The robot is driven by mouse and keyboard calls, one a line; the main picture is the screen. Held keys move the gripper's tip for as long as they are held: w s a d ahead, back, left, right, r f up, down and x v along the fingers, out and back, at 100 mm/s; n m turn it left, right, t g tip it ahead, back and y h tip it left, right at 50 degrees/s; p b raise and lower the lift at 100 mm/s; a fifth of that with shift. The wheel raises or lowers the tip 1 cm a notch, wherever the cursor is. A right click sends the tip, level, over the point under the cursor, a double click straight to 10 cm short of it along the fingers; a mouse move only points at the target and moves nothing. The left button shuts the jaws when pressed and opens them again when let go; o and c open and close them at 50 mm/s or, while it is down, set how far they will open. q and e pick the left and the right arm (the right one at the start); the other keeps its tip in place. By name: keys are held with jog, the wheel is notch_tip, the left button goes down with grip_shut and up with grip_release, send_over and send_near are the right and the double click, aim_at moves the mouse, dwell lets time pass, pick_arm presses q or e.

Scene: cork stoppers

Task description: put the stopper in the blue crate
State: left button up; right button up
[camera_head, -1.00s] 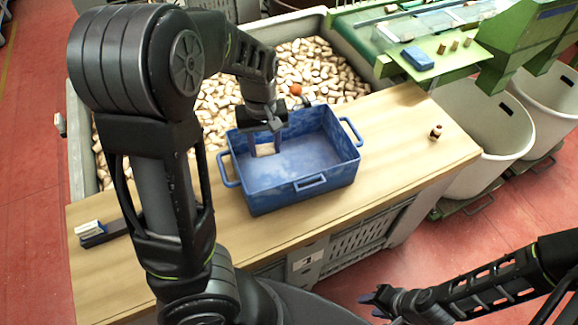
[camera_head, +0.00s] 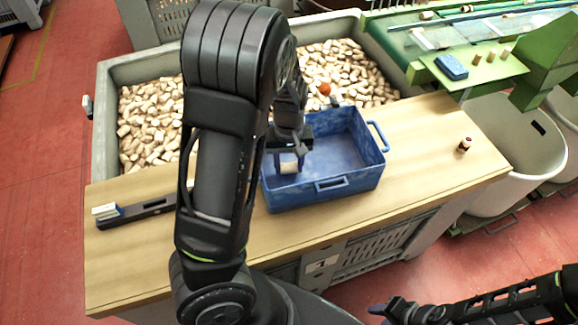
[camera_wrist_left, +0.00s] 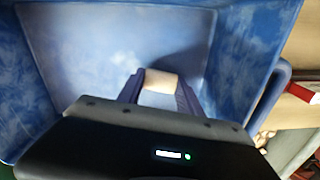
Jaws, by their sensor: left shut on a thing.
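The blue crate (camera_head: 348,187) stands on the wooden table, with handles on its sides. My left gripper (camera_head: 289,163) reaches down into the left part of the crate and is shut on a pale cork stopper (camera_head: 289,169). In the left wrist view the stopper (camera_wrist_left: 160,82) sits between the two fingers, with the blue crate (camera_wrist_left: 75,50) around it. Whether the stopper touches the crate floor is unclear. My right gripper (camera_head: 384,311) is low at the bottom right, away from the table; its finger opening is too small to judge.
A large grey bin (camera_head: 107,130) full of corks stands behind the wooden table (camera_head: 430,160). A small dark-and-tan object (camera_head: 464,145) stands right of the crate. A black tool (camera_head: 150,209) lies at left. A green machine (camera_head: 500,65) is at the back right.

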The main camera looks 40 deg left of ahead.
aim_at(289, 165)
pick_arm(q)
jog(key=shift+f, duration=0.55)
jog(key=shift+f, duration=0.1)
jog(key=o, duration=1.3)
notch_tip(289, 165, up, 12)
jog(key=p, duration=0.2)
jog(key=shift+p, duration=0.4)
